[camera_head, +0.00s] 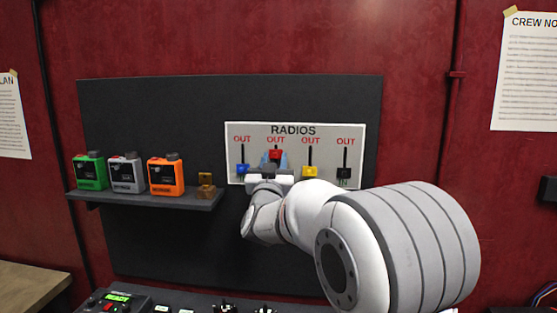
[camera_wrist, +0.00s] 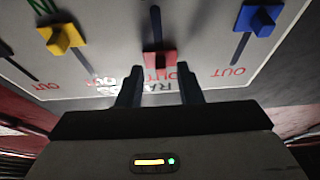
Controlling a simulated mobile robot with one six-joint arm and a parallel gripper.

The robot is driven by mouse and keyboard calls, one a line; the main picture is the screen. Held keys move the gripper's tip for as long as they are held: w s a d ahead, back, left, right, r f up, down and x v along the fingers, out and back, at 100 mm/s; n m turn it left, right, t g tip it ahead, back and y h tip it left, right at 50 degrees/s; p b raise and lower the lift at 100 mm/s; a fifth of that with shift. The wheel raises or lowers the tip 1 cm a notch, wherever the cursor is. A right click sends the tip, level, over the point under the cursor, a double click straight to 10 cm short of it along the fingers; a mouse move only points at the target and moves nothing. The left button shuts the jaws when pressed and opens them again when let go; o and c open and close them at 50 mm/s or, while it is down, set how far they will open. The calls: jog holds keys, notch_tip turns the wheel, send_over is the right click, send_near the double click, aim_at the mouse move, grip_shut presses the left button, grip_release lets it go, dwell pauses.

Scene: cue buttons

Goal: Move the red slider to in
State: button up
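The red slider (camera_head: 275,155) is a small knob at the upper, OUT end of its vertical slot on the white RADIOS panel (camera_head: 237,128). In the wrist view the panel appears upside down, and the red slider (camera_wrist: 160,61) sits between my two fingertips. In the head view my gripper (camera_head: 274,163) reaches up to the panel from below, hiding the lower part of the red slot.
The blue slider (camera_head: 243,169) is left of the red one; the yellow (camera_head: 309,171) and black (camera_head: 344,173) sliders are right. All three sit low.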

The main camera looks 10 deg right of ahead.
jog(key=shift+c, duration=0.4)
grip_shut()
notch_tip(320, 180, down, 5)
jog(key=b, duration=0.5)
jog(key=shift+o, duration=0.4)
grip_release()
